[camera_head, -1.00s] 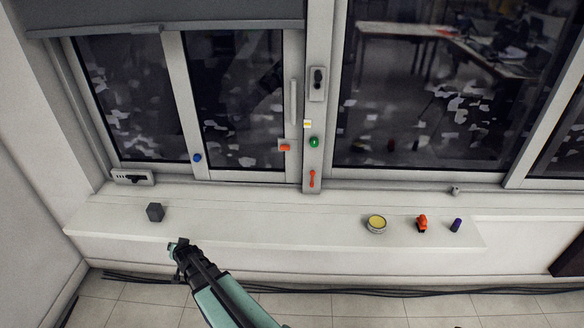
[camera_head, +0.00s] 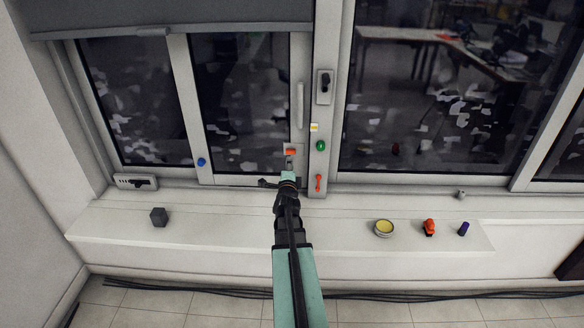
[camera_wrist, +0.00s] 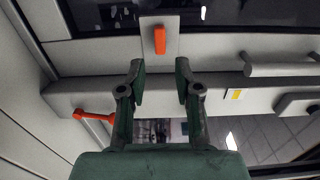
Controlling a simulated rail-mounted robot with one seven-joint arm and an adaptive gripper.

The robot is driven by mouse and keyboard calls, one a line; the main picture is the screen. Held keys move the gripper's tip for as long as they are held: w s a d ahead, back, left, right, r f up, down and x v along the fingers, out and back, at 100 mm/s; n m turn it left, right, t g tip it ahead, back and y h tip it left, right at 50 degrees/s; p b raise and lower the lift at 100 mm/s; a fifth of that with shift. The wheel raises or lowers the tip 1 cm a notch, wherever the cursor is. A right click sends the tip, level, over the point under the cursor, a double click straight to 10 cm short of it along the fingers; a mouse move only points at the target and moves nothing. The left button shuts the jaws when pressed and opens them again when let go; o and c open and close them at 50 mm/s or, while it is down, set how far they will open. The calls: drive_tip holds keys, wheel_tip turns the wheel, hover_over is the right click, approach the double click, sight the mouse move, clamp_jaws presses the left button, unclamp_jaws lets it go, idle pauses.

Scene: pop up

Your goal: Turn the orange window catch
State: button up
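The orange window catch (camera_head: 291,152) is a small bar on a light plate on the window frame. In the wrist view the catch (camera_wrist: 160,40) stands upright, ahead of and between the fingers. My gripper (camera_head: 289,170) is just below the catch in the head view. In the wrist view my gripper (camera_wrist: 161,75) is open, with nothing between its fingertips and a gap to the catch.
An orange-red lever (camera_head: 318,183) and a green knob (camera_head: 320,146) are on the post to the right. A blue knob (camera_head: 201,162) is to the left. The sill holds a dark cube (camera_head: 159,217), a yellow-topped tin (camera_head: 384,228) and small items.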

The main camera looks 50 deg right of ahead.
sight(291, 153)
drive_tip(key=x, duration=0.8)
drive_tip(key=shift+a, duration=0.1)
clamp_jaws()
